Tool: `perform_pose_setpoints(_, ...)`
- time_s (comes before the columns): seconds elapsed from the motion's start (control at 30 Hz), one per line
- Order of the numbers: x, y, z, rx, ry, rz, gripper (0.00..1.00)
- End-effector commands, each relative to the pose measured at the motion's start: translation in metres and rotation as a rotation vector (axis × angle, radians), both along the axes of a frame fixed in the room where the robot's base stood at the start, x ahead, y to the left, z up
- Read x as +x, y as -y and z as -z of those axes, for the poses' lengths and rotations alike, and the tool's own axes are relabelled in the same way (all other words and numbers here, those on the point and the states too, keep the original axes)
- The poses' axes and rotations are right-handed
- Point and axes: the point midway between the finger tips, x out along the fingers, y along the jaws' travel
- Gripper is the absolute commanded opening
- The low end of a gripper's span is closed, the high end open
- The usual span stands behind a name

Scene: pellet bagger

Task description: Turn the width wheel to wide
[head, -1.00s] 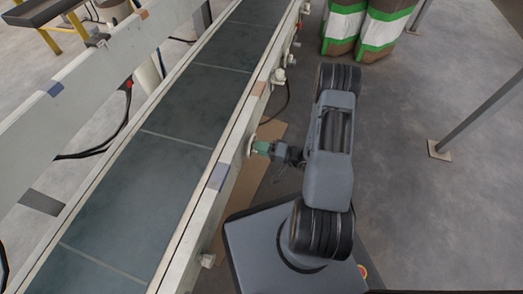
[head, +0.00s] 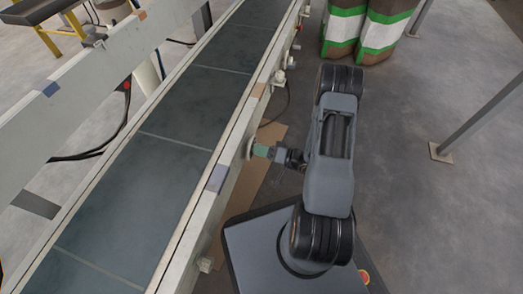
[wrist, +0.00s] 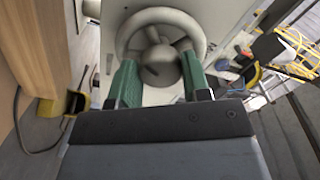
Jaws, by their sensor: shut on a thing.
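The width wheel (wrist: 160,14) is a pale grey round handwheel with a central hub, mounted on the side of the conveyor frame. It fills the upper middle of the wrist view. In the head view only its edge (head: 250,148) shows. My gripper (wrist: 158,80) has green fingers, one on each side of the wheel's lower part, and is shut on the wheel. The fingertips overlap the lower rim and spokes. In the head view my gripper (head: 262,151) reaches left to the frame from my arm. I cannot read any width mark or scale.
The conveyor belt (head: 190,95) runs diagonally behind the frame's side rail. A brown sheet (head: 262,170) lies on the floor below the frame. Striped stacked bags (head: 365,25) stand at the back, and a grey post (head: 480,105) stands at right. Open floor lies between.

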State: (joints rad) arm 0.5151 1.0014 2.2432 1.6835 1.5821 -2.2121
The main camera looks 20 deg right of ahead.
Motion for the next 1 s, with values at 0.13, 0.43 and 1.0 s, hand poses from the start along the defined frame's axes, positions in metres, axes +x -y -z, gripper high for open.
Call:
perform_pose_setpoints(0.13,0.000,0.000,0.000,-0.001,0.001,-0.001,0.47)
perform_pose_setpoints(0.43,0.000,0.000,0.000,0.000,0.000,0.000,0.69)
perform_pose_setpoints(1.0,-0.035,0.051,-0.003,0.000,0.000,0.008,0.69)
